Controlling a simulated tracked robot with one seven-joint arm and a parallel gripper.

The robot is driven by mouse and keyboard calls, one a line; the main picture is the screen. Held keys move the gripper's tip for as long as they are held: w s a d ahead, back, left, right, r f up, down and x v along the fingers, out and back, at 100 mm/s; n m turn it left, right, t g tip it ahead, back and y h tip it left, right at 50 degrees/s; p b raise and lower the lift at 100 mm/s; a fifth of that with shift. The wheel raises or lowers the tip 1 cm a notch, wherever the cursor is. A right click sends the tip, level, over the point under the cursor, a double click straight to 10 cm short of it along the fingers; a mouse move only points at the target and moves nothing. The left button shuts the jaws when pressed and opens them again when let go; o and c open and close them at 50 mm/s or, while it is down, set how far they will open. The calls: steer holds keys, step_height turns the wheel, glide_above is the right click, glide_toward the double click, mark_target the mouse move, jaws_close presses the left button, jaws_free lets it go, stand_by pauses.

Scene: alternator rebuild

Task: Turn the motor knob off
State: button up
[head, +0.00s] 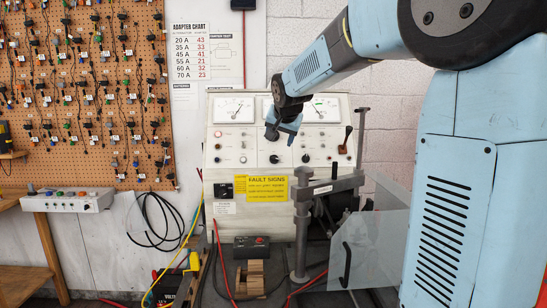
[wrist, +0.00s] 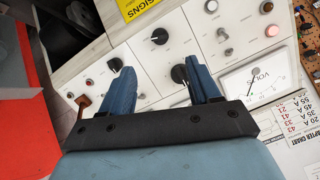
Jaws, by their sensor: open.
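The grey-white test bench panel (head: 237,145) faces me, with a black knob (head: 274,159) low in its middle and another black knob (head: 305,158) to the right. The labels are too small to read, so I cannot tell which is the motor knob. My gripper (head: 282,139) is open in front of the panel, with its blue fingers (wrist: 158,62) apart and nothing held between them.
A lever with a dark handle (head: 346,140) stands at the panel's right. A metal clamp arm (head: 325,186) and a clear guard (head: 372,245) are below right. A yellow fault sign (head: 267,188) is under the knobs. Cables hang at the lower left.

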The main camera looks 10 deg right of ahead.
mark_target(274, 157)
steer(key=x, duration=1.3)
steer(key=shift+w+f, duration=0.15)
steer(key=shift+f, duration=0.05)
steer(key=c, duration=1)
